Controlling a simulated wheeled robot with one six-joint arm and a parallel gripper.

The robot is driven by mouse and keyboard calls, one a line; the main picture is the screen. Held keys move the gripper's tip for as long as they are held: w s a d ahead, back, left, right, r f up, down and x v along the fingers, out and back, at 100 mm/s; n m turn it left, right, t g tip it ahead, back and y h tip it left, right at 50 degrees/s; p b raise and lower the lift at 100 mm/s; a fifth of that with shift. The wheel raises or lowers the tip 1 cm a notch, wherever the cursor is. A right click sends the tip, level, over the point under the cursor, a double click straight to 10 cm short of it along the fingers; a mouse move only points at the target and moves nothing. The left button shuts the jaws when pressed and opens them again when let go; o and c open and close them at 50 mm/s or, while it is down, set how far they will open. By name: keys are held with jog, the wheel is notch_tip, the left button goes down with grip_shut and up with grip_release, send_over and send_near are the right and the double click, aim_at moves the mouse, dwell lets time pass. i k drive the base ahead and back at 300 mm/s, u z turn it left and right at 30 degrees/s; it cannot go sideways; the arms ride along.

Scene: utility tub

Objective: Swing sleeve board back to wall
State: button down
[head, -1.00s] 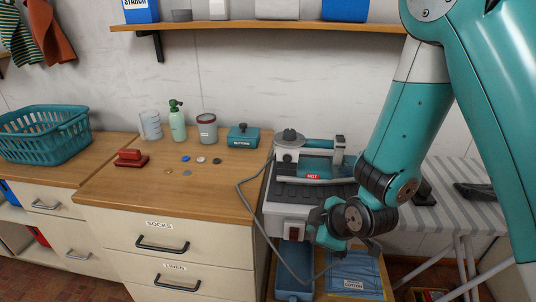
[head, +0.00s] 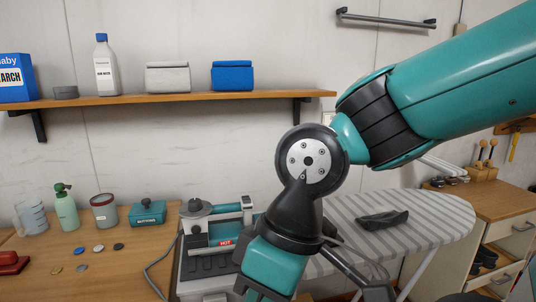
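A grey-and-white striped ironing board (head: 440,215) stands at the right, its rounded end toward the right. I cannot make out a separate sleeve board with certainty; my arm hides part of the wall and the board's left portion. A dark cloth-like item (head: 382,220) lies on the striped cover. My arm reaches in from the upper right and its wrist bends down in front of the board's left part. My gripper (head: 270,291) is at the bottom edge, mostly cut off, so its fingers do not show clearly.
A metal rail (head: 385,19) is on the upper wall. A drawer cabinet (head: 510,232) stands at the right.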

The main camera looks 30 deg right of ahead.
aim_at(448, 169)
jog(key=z, duration=2.4)
jog(key=k, duration=0.6)
jog(key=z, duration=0.5)
jog(key=i, duration=1.15)
jog(key=u, duration=1.2)
jog(key=i, duration=0.4)
jog(key=u, duration=0.4)
